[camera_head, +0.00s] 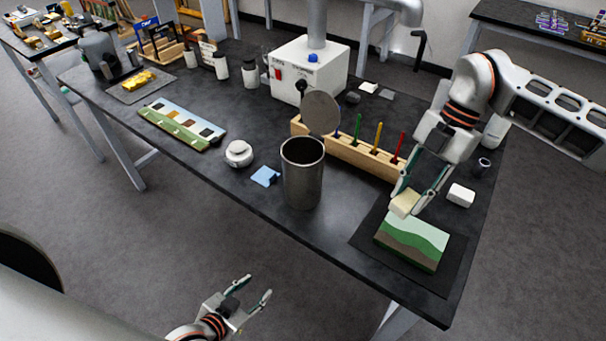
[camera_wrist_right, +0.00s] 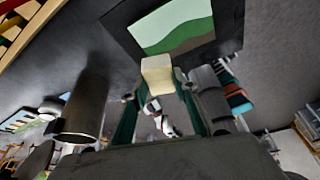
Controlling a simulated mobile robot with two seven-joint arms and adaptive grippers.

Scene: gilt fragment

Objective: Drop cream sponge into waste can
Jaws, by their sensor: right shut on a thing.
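The cream sponge (camera_head: 404,204) is held between the fingers of my right gripper (camera_head: 416,200), just above the back edge of a green, white and brown layered block. In the right wrist view the sponge (camera_wrist_right: 157,75) sits between both fingertips. The waste can (camera_head: 302,176) is a dark metal cylinder, open at the top, standing to the left of my right gripper near the table's front edge. It also shows in the right wrist view (camera_wrist_right: 83,104). My left gripper (camera_head: 252,294) is open and empty, in front of the table and away from it.
A wooden rack (camera_head: 352,151) with coloured sticks and a round grey disc (camera_head: 320,113) stand behind the can. A blue piece (camera_head: 265,176) and a white round item (camera_head: 239,153) lie left of it. A white block (camera_head: 461,195) lies right of my right gripper.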

